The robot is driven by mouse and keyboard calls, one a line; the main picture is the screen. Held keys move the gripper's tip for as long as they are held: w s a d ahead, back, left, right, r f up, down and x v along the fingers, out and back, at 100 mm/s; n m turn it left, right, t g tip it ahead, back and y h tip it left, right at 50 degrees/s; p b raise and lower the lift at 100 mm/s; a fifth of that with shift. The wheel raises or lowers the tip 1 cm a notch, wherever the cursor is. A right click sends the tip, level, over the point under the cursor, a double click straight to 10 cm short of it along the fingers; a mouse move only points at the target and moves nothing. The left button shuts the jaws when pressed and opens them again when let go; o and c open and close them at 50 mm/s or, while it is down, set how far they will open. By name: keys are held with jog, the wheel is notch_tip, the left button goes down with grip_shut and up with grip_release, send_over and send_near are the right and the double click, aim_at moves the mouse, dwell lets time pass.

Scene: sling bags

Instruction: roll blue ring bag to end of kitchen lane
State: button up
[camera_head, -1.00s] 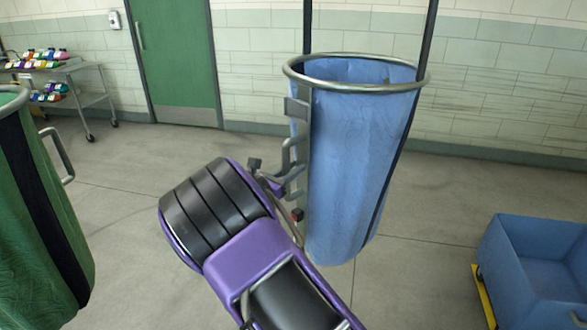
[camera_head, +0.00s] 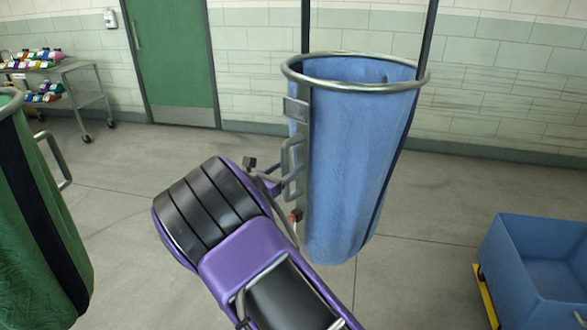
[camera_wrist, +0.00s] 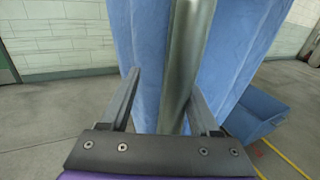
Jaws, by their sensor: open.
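The blue ring bag (camera_head: 350,170) hangs upright from a round metal ring (camera_head: 357,86) in the middle of the head view, with a grey bracket and handle (camera_head: 291,168) on its left side. My gripper (camera_head: 268,178) is at that handle, partly hidden by my purple and black arm. In the wrist view my gripper (camera_wrist: 164,80) is open, its two fingers apart on either side of a grey metal bar (camera_wrist: 186,60). Blue bag cloth (camera_wrist: 235,50) fills the view behind the bar. Whether the fingers touch the bar I cannot tell.
A green bag (camera_head: 35,220) with its own handle hangs at the left edge. A blue tub (camera_head: 530,260) on a yellow base is at the lower right. A trolley of colourful items (camera_head: 75,85) stands by a green door (camera_head: 170,60). Grey floor lies open along the wall.

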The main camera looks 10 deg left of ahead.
jog(key=shift+a+r, duration=0.1)
jog(key=v, duration=1.7)
jog(key=shift+s, duration=0.1)
dwell(0.7)
